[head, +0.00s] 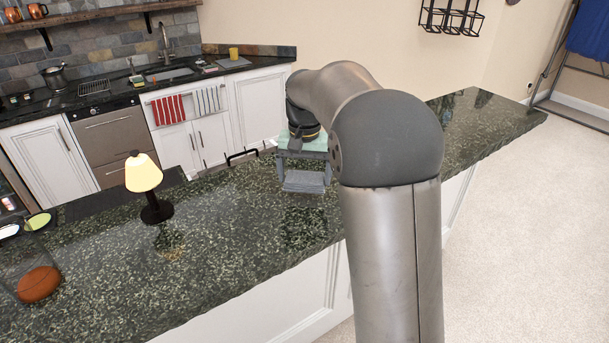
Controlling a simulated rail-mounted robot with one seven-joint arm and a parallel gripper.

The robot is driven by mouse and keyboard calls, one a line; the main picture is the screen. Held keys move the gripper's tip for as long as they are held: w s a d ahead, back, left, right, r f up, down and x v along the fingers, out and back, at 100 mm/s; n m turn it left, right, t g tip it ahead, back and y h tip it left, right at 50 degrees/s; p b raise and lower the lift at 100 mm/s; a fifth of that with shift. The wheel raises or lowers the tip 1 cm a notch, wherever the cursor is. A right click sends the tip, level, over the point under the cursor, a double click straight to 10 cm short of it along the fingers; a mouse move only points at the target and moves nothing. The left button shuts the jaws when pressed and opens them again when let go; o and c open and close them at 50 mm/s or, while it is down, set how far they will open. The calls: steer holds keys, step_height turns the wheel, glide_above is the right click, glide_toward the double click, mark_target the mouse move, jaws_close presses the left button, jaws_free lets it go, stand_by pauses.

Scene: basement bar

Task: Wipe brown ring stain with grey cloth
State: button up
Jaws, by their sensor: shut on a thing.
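My gripper (303,178) is at the middle of the dark green speckled counter (235,235), pointing down. Its two fingers are shut on the folded grey cloth (303,184). The cloth seems to hang a little above the counter, with a dark reflection below it. A faint brownish patch (172,253) shows on the counter in front of the lamp, to the left of my gripper and nearer the camera. I cannot tell whether it is the ring stain or the lampshade's reflection.
A small lamp (145,178) with a lit cream shade stands left of my gripper. A brown ball (39,285) and a glass-like container (20,252) are at the far left. The counter between the lamp and my gripper is clear. A sink (168,74) is behind.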

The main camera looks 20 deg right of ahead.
steer(key=shift+r+p, duration=1)
steer(key=shift+r, duration=0.6)
